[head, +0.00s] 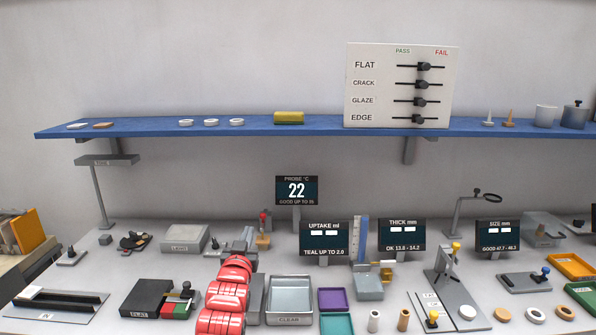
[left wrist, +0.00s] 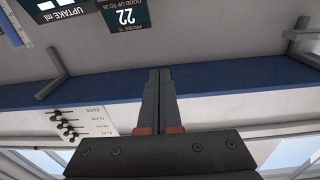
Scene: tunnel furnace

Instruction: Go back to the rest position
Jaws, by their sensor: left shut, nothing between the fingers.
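My left gripper (head: 247,236) is at the far end of my red arm, low and left of centre in the head view, over the bench. In the left wrist view its two dark fingers (left wrist: 158,75) lie together, with nothing between them. Their tips appear in front of the blue shelf edge, and I cannot tell the distance. My right gripper is not in view.
A metal tray (head: 290,315) and a purple tray (head: 332,300) stand right of my arm. A dark block (head: 150,297) is to its left. The probe display (head: 297,190) reads 22. A blue shelf (head: 330,126) runs along the wall above.

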